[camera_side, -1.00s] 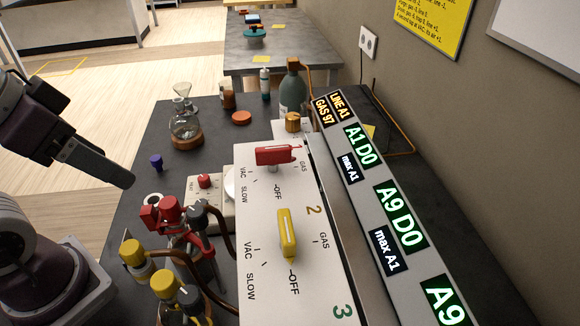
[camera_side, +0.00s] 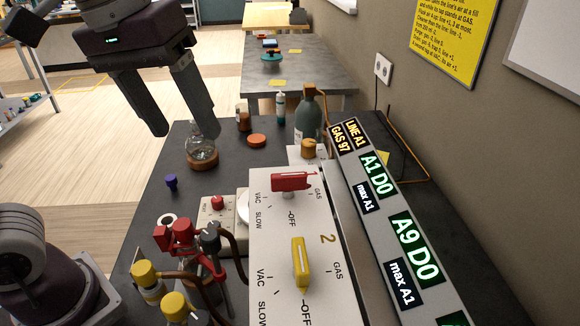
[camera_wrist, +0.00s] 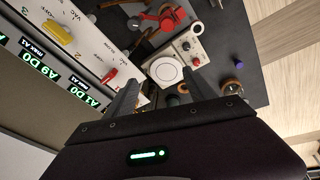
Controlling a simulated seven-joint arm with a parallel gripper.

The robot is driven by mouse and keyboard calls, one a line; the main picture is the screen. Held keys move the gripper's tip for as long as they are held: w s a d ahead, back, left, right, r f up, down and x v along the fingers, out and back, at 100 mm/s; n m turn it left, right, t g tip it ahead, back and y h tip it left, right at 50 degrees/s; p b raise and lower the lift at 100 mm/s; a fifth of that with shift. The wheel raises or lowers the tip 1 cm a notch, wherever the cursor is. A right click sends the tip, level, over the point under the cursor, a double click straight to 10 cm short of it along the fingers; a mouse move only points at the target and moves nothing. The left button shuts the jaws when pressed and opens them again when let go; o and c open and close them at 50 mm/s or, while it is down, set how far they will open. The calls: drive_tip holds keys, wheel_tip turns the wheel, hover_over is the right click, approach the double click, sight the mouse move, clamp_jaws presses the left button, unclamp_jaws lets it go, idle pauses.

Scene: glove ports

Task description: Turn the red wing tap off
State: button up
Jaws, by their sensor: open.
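The red wing tap (camera_side: 293,181) sits on the white panel (camera_side: 262,235), its handle lying roughly left to right with its right end beside the GAS mark. The OFF mark is just below it. It also shows in the wrist view (camera_wrist: 109,76), at the left, near one finger. My gripper (camera_side: 182,132) is open and empty, high to the left of the tap and apart from it. In the wrist view my gripper (camera_wrist: 160,82) has its two fingers spread wide.
A yellow tap (camera_side: 300,262) is lower on the panel, pointing towards OFF. Red- and yellow-capped fittings with hoses (camera_side: 182,236) stand left of the panel. A glass flask (camera_side: 202,150), an orange disc (camera_side: 257,140) and a grey-green bottle (camera_side: 309,117) stand behind. Lit displays (camera_side: 416,250) line the right.

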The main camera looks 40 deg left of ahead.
drive_tip(key=w+d+r+n+g, duration=0.1)
drive_tip(key=w+d+n, duration=0.1)
drive_tip(key=w+d, duration=0.25)
drive_tip(key=n+g, duration=0.2)
drive_tip(key=n, duration=0.1)
hover_over(288, 175)
drive_tip(key=shift+a+y, duration=0.1)
drive_tip(key=shift+y, duration=0.3)
drive_tip(key=shift+f, duration=0.35)
wheel_tip(288, 175, down, 6)
drive_tip(key=shift+f, duration=0.25)
drive_tip(key=shift+c, duration=0.4)
drive_tip(key=c, duration=1.1)
drive_tip(key=shift+c, duration=0.2)
